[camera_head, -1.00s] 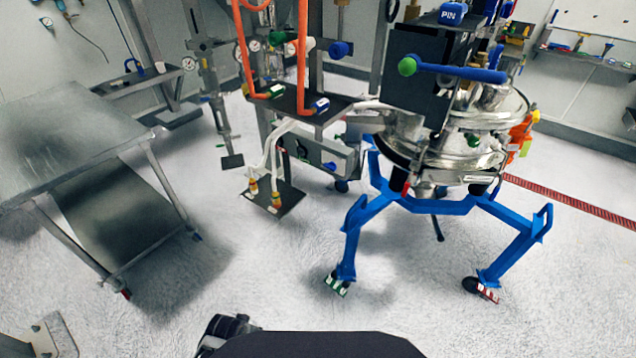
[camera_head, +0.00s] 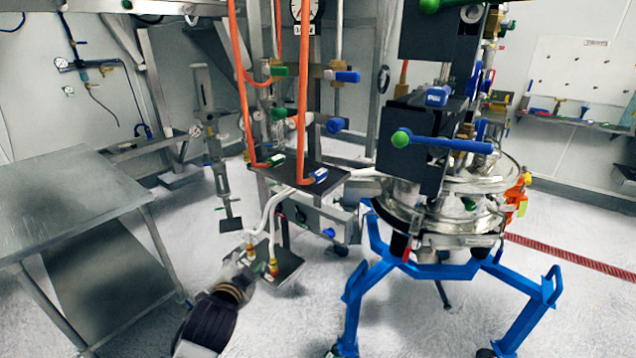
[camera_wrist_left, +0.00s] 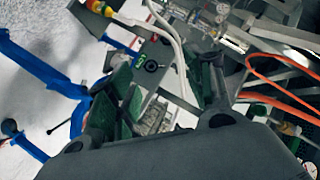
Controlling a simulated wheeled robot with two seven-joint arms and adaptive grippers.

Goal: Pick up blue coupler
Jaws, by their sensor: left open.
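A blue coupler (camera_head: 319,174) with a white label sits at the foot of an orange hose on the dark shelf of the central stand. A green coupler (camera_head: 275,160) sits to its left at the other hose. My left gripper (camera_head: 242,262) is low and to the left of the shelf, near the small lower plate with the white hoses, apart from the blue coupler. In the left wrist view its green-padded fingers (camera_wrist_left: 165,88) are spread, with nothing clearly held between them. I cannot make out the blue coupler in that view. My right gripper is not visible.
The lower plate (camera_head: 284,268) carries white hoses with brass fittings. The blue-legged steel sifter (camera_head: 450,215) stands to the right, with dark boxes above it. A steel table (camera_head: 70,200) stands at the left. Orange hoses (camera_head: 302,90) rise above the shelf.

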